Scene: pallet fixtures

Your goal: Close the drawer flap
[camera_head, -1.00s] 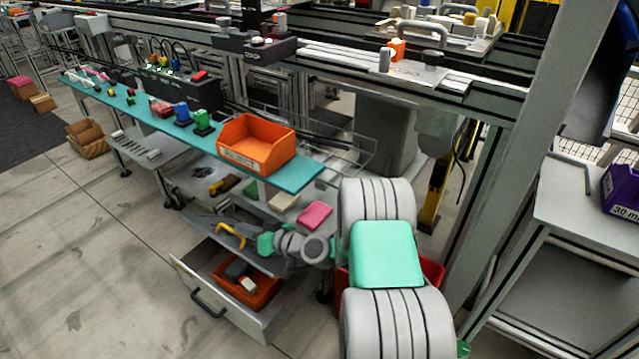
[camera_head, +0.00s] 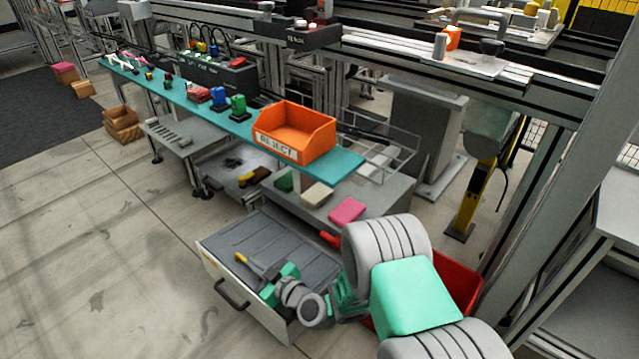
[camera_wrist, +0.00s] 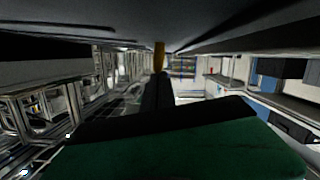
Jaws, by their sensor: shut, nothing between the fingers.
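The drawer (camera_head: 240,309), with a light front and a black handle, stands pulled out of the grey cabinet. Its grey ribbed flap (camera_head: 276,238) lies across the drawer's top and hides the inside. I cannot tell whether it sits fully flush. My gripper (camera_head: 242,258) is shut and empty, its yellow fingertip low over the flap near the drawer front; contact cannot be told. In the wrist view the yellow fingertip (camera_wrist: 159,55) points ahead, just beneath a grey surface along the picture's top edge.
Above the drawer, a teal shelf (camera_head: 345,167) carries an orange reject bin (camera_head: 318,142). A pink block (camera_head: 347,210) and a beige block (camera_head: 317,194) lie on the cabinet top. A red bin (camera_head: 458,281) stands behind my arm. The floor left of the drawer is clear.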

